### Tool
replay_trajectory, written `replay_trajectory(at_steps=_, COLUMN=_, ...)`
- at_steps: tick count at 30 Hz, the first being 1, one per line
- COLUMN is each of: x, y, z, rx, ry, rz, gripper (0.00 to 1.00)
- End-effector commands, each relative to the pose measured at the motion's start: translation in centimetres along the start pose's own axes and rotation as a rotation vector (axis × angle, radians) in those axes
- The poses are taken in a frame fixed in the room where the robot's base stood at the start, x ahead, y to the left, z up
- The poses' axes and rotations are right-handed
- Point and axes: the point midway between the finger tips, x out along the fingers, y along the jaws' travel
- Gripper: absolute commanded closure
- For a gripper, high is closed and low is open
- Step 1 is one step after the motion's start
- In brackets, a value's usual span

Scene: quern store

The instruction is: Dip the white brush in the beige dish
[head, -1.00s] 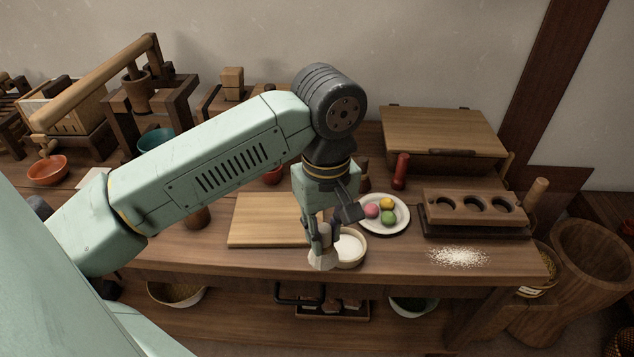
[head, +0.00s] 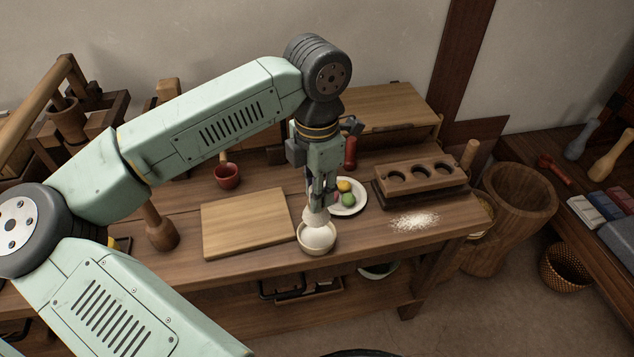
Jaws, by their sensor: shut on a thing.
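The beige dish (head: 302,245) stands near the front edge of the table, just right of the cutting board, with white contents inside. My gripper (head: 321,199) points down above the dish and is shut on the white brush (head: 316,216). The brush's pale, flared head points down over the dish's opening, at or just above the white contents. I cannot tell whether it touches them. My fingers hide the brush's upper part.
A wooden board (head: 245,224) lies left of the dish. A plate (head: 357,207) with coloured balls sits close behind it, partly behind my gripper. White powder (head: 415,222) is spilled to the right, before a wooden mould (head: 420,178). A mallet (head: 160,228) stands at left.

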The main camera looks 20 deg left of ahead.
Motion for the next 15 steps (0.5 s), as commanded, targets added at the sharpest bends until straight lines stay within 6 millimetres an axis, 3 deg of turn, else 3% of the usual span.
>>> replay_trajectory(at_steps=8, x=1.2, y=-0.1, z=0.1, rx=-0.022, ry=0.001, rz=-0.002, gripper=1.0)
replay_trajectory(at_steps=15, x=3.6, y=-0.1, z=0.1, rx=-0.021, ry=0.001, rz=-0.002, gripper=1.0)
